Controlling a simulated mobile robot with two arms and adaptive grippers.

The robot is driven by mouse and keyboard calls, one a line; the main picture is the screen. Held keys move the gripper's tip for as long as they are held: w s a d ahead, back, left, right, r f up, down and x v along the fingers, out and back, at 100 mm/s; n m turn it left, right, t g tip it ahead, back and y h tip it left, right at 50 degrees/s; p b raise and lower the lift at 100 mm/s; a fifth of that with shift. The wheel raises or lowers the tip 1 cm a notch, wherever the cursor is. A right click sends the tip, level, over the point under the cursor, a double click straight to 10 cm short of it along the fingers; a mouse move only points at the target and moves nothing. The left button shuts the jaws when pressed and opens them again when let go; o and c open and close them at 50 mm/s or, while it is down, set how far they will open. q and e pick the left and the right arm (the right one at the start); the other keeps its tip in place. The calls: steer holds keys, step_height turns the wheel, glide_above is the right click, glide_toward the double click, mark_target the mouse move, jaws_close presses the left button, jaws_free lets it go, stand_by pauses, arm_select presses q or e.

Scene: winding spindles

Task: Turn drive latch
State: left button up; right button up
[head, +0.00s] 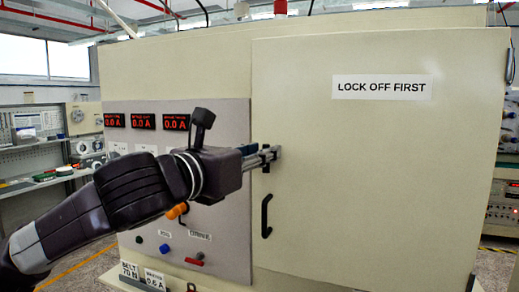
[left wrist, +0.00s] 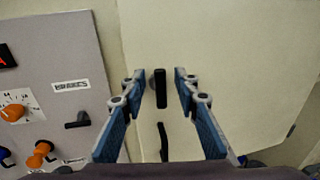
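My left gripper (head: 265,158) reaches in from the left to the edge of the cream cabinet door (head: 380,180). In the left wrist view its two blue-padded fingers (left wrist: 160,105) are open. A small black upright latch (left wrist: 160,88) on the door shows between them, with a gap on each side. I cannot tell how deep the fingers reach around it. In the head view the latch is mostly hidden by the gripper. A black door handle (head: 266,216) is below it and also shows in the left wrist view (left wrist: 163,140). My right gripper is not in view.
The grey control panel (head: 230,240) left of the door carries red displays (head: 143,121) reading 0.0 A. It also has an orange knob (left wrist: 13,112) and a black lever (left wrist: 77,120) under a BRAKES label. A LOCK OFF FIRST sign (head: 381,87) is on the door.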

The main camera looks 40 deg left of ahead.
arm_select(q)
jaws_close()
steer(key=shift+d+m, duration=0.1)
steer(key=shift+m, duration=0.2)
steer(key=shift+w+d+f+m+g+y, duration=0.15)
steer(key=shift+d+m+g+y, duration=0.3)
steer(key=shift+m, duration=2.05)
steer(key=shift+d+f+m+g+y, duration=0.2)
steer(key=shift+f+m+g+y, duration=0.25)
steer(key=shift+m, duration=2.05)
steer(key=shift+w+d+f+m+g+y, duration=0.1)
steer(key=shift+d+m+g+y, duration=0.4)
steer(key=shift+m, duration=2)
steer(key=shift+a, duration=0.15)
